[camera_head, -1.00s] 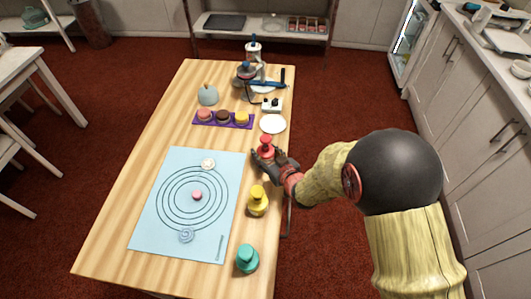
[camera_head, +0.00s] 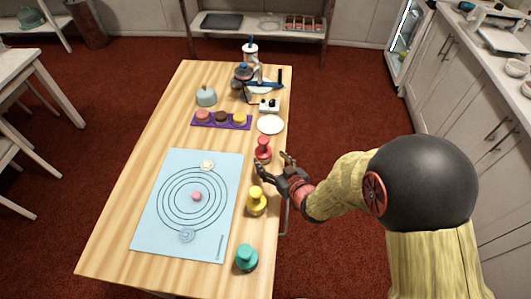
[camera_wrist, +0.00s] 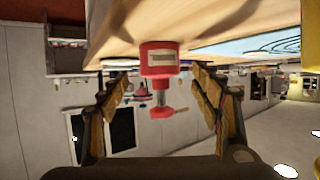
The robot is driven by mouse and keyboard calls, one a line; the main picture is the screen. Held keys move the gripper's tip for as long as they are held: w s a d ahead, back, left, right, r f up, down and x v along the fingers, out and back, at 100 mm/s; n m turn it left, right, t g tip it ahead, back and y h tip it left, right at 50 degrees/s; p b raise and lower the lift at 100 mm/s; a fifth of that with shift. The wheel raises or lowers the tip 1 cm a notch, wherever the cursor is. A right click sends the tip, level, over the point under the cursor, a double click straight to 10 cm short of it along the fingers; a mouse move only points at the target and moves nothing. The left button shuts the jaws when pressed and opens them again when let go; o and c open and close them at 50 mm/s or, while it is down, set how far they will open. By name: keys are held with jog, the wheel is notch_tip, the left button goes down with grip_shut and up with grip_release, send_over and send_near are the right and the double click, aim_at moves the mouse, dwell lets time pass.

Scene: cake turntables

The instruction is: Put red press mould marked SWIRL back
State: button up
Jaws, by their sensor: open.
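The red press mould (camera_head: 263,151) stands upright near the right edge of the wooden table, between the white plate and the yellow mould. My gripper (camera_head: 274,166) is open and empty, just to the front right of the red mould and apart from it. In the wrist view the red mould (camera_wrist: 159,62) appears upside down, ahead of and between my open fingers (camera_wrist: 160,97). A label shows on its body, but I cannot read it.
A yellow mould (camera_head: 256,201) and a teal mould (camera_head: 246,258) stand nearer along the same edge. A blue mat (camera_head: 150,225) with printed rings lies to the left. A white plate (camera_head: 270,125), purple tray (camera_head: 197,123) and turntable items are behind.

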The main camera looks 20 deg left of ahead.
jog(key=p+v, duration=0.1)
jog(key=v, duration=0.4)
jog(key=shift+s+d, duration=0.15)
jog(key=shift+s, duration=0.05)
jog(key=w+d+r+m+t+h, duration=0.1)
jog(key=w+d+r+h, duration=0.15)
jog(key=d+r, duration=0.3)
jog(key=w+d+r+m+t+h, duration=0.1)
jog(key=w+d+r+m+h, duration=0.1)
jog(key=w+d+r, duration=0.35)
jog(key=s+d+r+m+g+h, duration=0.1)
jog(key=s+d+r+h, duration=0.15)
jog(key=d, duration=0.45)
jog(key=s+d+r+m+h, duration=0.1)
jog(key=d+r+m, duration=0.15)
jog(key=d, duration=0.35)
jog(key=s+d+r+m+g+h, duration=0.1)
jog(key=s+d+r, duration=0.1)
jog(key=s+d, duration=0.2)
jog(key=s+d+r+m+g, duration=0.1)
jog(key=s+d+r, duration=0.2)
jog(key=s, duration=0.7)
jog(key=s+d+r+m+g+h, duration=0.1)
jog(key=s+d+r, duration=0.2)
jog(key=s+d, duration=0.2)
jog(key=s, duration=0.2)
jog(key=shift+s+d+m+g+h, duration=0.25)
jog(key=shift+s+m+g+h, duration=0.05)
jog(key=shift+s+m, duration=0.05)
